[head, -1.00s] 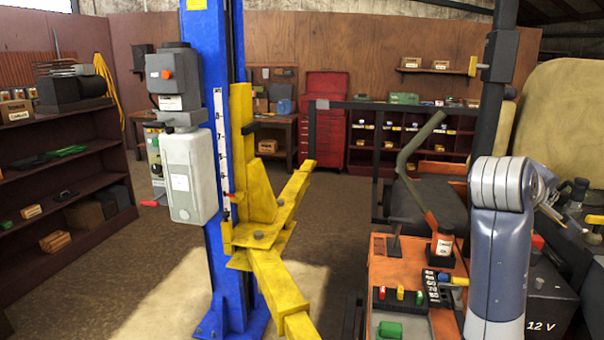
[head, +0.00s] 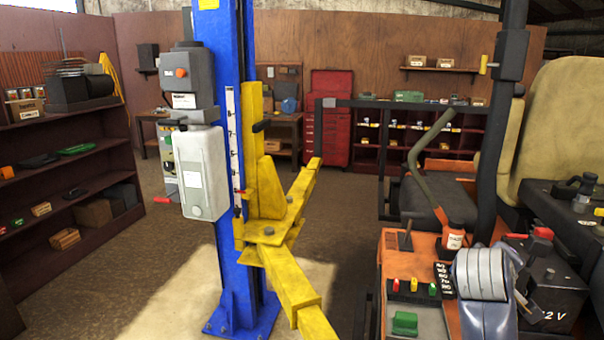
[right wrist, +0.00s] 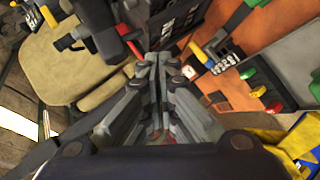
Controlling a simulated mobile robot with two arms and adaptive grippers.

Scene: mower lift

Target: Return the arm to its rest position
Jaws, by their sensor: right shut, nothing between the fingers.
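My right arm (head: 485,285) shows at the lower right of the head view, low beside the orange mower console (head: 398,250). In the right wrist view my right gripper (right wrist: 158,62) has its fingers together, with nothing between them. Its tips point towards the mower's dark parts, near the black box (right wrist: 168,22) and the tan seat (right wrist: 65,65). My left gripper is in neither view.
A black 12 V battery box (head: 548,283) sits right of my arm. A bent lever (head: 418,165) and a dark upright post (head: 495,140) rise by the console. Shelves (head: 85,180) stand at the left. The floor (head: 110,270) between shelves and lift is clear.

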